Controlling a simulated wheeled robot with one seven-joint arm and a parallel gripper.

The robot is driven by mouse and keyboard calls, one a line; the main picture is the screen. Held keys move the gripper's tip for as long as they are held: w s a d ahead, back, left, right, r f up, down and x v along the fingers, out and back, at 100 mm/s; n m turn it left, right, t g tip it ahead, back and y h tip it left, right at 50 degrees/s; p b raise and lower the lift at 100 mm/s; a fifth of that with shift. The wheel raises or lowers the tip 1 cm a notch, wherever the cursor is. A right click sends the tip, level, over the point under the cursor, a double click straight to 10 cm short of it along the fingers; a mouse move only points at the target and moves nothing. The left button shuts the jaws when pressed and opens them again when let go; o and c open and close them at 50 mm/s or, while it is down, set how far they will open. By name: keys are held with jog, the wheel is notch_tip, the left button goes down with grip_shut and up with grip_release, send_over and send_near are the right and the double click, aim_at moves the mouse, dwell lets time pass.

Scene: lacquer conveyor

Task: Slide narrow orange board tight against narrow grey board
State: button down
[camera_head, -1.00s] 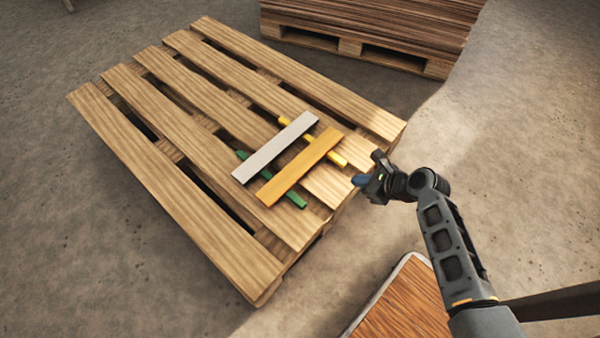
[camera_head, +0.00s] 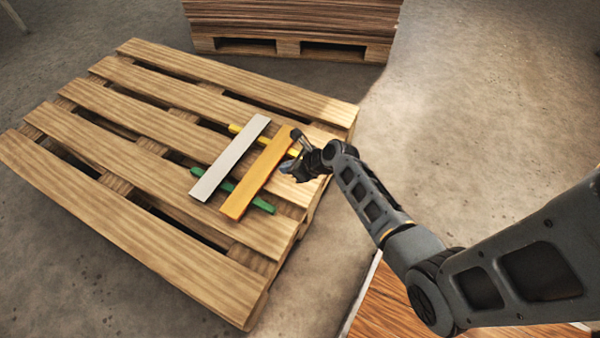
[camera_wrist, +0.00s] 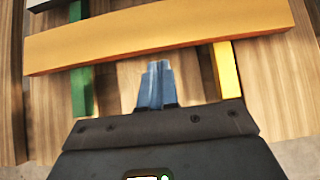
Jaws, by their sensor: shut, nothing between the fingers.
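The narrow orange board (camera_head: 258,172) lies across a green strip (camera_head: 258,203) and a yellow strip (camera_head: 236,129) on the pallet. The narrow grey board (camera_head: 231,158) lies roughly parallel to its left, with a gap between them. My gripper (camera_head: 287,167) is beside the orange board's right long side, low over the pallet. In the wrist view my gripper (camera_wrist: 156,66) is shut and empty, its blue fingertips just short of the orange board (camera_wrist: 160,36); contact cannot be told. A corner of the grey board (camera_wrist: 45,4) shows at the top left.
The wooden pallet (camera_head: 130,136) has open gaps between its slats. A stack of brown boards on another pallet (camera_head: 290,14) stands behind. A reddish wooden surface (camera_head: 395,310) with a pale edge is at the bottom right. Bare floor (camera_head: 450,100) lies to the right.

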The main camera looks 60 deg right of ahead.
aim_at(264, 160)
jog(key=shift+w, duration=0.75)
jog(key=shift+w, duration=0.1)
jog(key=shift+w+r, duration=0.1)
jog(key=shift+w, duration=0.2)
jog(key=w+p, duration=0.2)
jog(key=w, duration=0.2)
jog(key=shift+w+a, duration=0.15)
jog(key=shift+w, duration=0.1)
